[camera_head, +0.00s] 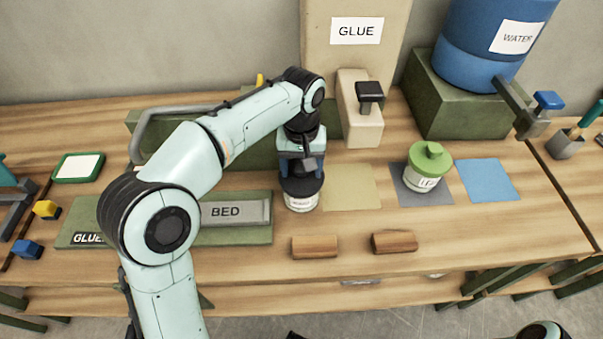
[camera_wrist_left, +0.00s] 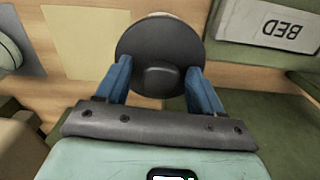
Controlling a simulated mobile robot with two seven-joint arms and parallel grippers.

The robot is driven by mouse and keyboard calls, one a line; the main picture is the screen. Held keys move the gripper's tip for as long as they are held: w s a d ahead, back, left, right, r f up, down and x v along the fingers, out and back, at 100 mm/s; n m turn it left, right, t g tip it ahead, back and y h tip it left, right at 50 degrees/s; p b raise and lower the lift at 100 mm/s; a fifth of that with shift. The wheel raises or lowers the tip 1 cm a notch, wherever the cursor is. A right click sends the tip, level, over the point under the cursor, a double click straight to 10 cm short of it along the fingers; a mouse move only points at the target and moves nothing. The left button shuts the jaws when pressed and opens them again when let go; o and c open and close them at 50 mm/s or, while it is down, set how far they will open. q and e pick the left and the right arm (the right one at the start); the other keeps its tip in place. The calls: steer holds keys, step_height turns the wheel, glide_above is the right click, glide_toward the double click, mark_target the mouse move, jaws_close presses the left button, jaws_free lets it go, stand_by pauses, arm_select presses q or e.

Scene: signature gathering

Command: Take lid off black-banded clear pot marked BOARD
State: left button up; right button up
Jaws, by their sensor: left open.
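The clear pot (camera_head: 301,203) stands on the table below my left gripper, with a small label on its front too small to read. Its dark round lid (camera_wrist_left: 160,42) is on it, with a dark knob (camera_wrist_left: 160,80) on top. My left gripper (camera_wrist_left: 160,88) points down over the lid. Its blue fingers are open on either side of the knob, with visible gaps. In the head view, my left gripper (camera_head: 300,172) partly hides the lid and knob. My right gripper is not in view.
A green-lidded pot (camera_head: 427,168) stands on a grey square at right. Two brown blocks (camera_head: 314,246) lie in front. A green tray marked BED (camera_head: 263,233) is left of the pot. The GLUE dispenser (camera_head: 358,125) and blue WATER tank (camera_head: 470,55) stand behind.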

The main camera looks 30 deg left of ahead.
arm_select(q)
steer(key=shift+c, duration=0.3)
steer(key=c, duration=1)
steer(key=shift+c, duration=0.2)
steer(key=shift+r, duration=0.15)
